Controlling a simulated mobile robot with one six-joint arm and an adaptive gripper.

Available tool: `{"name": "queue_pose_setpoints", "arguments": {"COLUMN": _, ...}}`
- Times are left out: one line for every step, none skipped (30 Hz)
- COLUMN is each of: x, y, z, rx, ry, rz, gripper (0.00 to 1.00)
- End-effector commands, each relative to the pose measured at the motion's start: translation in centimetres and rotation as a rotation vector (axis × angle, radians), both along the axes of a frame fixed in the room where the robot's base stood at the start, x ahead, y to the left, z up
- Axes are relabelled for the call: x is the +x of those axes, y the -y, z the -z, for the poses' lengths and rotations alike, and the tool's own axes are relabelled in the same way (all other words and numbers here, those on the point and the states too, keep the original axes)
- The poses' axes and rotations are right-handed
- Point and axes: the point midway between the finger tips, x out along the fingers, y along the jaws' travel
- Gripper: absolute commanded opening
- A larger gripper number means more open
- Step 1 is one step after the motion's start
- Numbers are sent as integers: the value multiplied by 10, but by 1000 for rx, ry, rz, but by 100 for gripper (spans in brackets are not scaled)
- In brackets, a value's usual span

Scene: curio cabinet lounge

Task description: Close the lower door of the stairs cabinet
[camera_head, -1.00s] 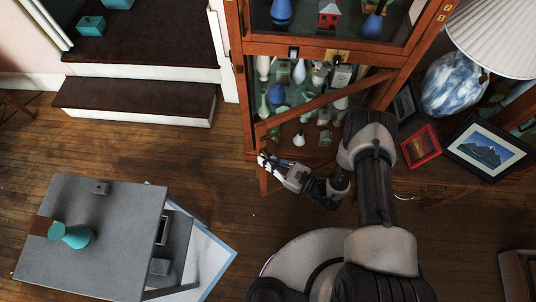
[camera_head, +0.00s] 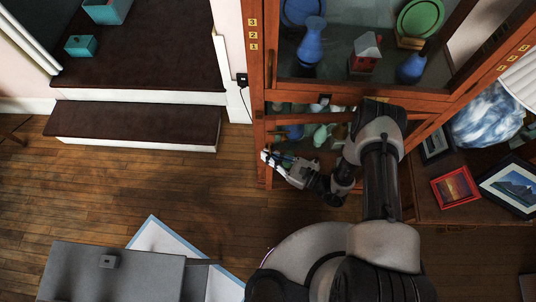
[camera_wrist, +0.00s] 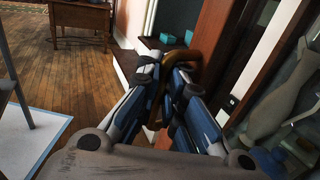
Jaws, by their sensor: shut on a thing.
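The lower door (camera_head: 311,118) of the tall wooden glass cabinet (camera_head: 254,90) is a wood-framed glass panel. In the head view its top rail runs nearly parallel to the cabinet front; I cannot tell whether a narrow gap is left. My gripper (camera_head: 265,156) is at the door's left, free edge. In the wrist view my gripper (camera_wrist: 166,76) has its blue-grey fingers around a curved brown handle (camera_wrist: 180,58), shut on it. My arm hides the right part of the door. Vases show behind the glass on the right of the wrist view.
Dark stairs (camera_head: 135,124) with teal boxes (camera_head: 81,46) stand left of the cabinet. A grey box-like piece (camera_head: 110,270) and a blue-edged white panel (camera_head: 152,232) lie lower left. A side table with picture frames (camera_head: 456,187) is at right. Wood floor is clear between.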

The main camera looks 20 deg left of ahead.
Motion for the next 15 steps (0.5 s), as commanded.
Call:
{"name": "queue_pose_setpoints", "arguments": {"x": 5, "y": 3, "z": 2, "rx": -6, "ry": 3, "rz": 15, "gripper": 0}}
{"name": "queue_pose_setpoints", "arguments": {"x": 5, "y": 3, "z": 1, "rx": -6, "ry": 3, "rz": 15, "gripper": 0}}
{"name": "queue_pose_setpoints", "arguments": {"x": 5, "y": 3, "z": 1, "rx": -6, "ry": 3, "rz": 15, "gripper": 0}}
{"name": "queue_pose_setpoints", "arguments": {"x": 5, "y": 3, "z": 1, "rx": -6, "ry": 3, "rz": 15, "gripper": 0}}
{"name": "queue_pose_setpoints", "arguments": {"x": 5, "y": 3, "z": 1, "rx": -6, "ry": 3, "rz": 16, "gripper": 0}}
{"name": "queue_pose_setpoints", "arguments": {"x": 6, "y": 3, "z": 1, "rx": -6, "ry": 3, "rz": 16, "gripper": 0}}
{"name": "queue_pose_setpoints", "arguments": {"x": 6, "y": 3, "z": 1, "rx": -5, "ry": 4, "rz": 16, "gripper": 0}}
{"name": "queue_pose_setpoints", "arguments": {"x": 6, "y": 3, "z": 1, "rx": -5, "ry": 4, "rz": 16, "gripper": 0}}
{"name": "queue_pose_setpoints", "arguments": {"x": 6, "y": 3, "z": 1, "rx": -5, "ry": 4, "rz": 16, "gripper": 0}}
{"name": "queue_pose_setpoints", "arguments": {"x": 6, "y": 3, "z": 1, "rx": -5, "ry": 4, "rz": 16, "gripper": 0}}
{"name": "queue_pose_setpoints", "arguments": {"x": 6, "y": 3, "z": 1, "rx": -5, "ry": 4, "rz": 16, "gripper": 0}}
{"name": "queue_pose_setpoints", "arguments": {"x": 6, "y": 3, "z": 1, "rx": -5, "ry": 4, "rz": 16, "gripper": 9}}
{"name": "queue_pose_setpoints", "arguments": {"x": 6, "y": 3, "z": 1, "rx": -5, "ry": 4, "rz": 16, "gripper": 11}}
{"name": "queue_pose_setpoints", "arguments": {"x": 6, "y": 3, "z": 1, "rx": -5, "ry": 4, "rz": 16, "gripper": 13}}
{"name": "queue_pose_setpoints", "arguments": {"x": 5, "y": 3, "z": 1, "rx": -5, "ry": 4, "rz": 15, "gripper": 15}}
